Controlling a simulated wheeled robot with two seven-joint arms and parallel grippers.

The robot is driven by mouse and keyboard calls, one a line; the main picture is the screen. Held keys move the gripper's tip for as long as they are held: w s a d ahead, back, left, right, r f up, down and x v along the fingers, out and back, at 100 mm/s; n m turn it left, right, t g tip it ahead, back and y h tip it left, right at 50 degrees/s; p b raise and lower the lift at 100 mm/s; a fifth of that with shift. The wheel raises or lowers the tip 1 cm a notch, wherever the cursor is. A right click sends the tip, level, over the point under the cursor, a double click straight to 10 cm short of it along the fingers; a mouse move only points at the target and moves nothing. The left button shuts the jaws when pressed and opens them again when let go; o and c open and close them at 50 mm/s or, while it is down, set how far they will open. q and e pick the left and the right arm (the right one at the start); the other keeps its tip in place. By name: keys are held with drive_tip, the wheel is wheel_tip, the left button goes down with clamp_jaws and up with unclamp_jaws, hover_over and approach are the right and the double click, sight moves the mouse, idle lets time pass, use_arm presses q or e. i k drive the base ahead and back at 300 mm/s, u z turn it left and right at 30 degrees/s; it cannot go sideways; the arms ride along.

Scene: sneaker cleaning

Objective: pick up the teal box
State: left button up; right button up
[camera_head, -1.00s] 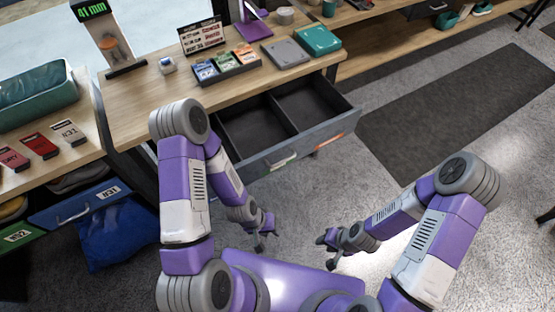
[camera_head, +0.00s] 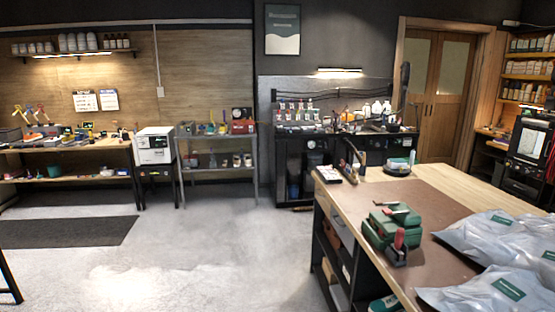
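A dark green, teal-like box (camera_head: 380,232) sits on the large workbench at the right; I cannot tell whether it is the task's teal box. Dark red-handled tools lie on and beside it. On the far left bench, a small green object (camera_head: 53,171) shows on the lower shelf, too small to identify. Neither of my grippers is in the picture.
The large workbench (camera_head: 430,203) stands at the right, with grey plastic bags (camera_head: 485,240) on it. A white machine (camera_head: 154,146) and a metal shelf (camera_head: 216,175) stand at the back. A dark mat (camera_head: 70,231) lies on the left; the grey floor (camera_head: 215,250) is open.

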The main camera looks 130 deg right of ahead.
sight(393, 164)
drive_tip(key=z, duration=4.3)
drive_tip(key=i, duration=6)
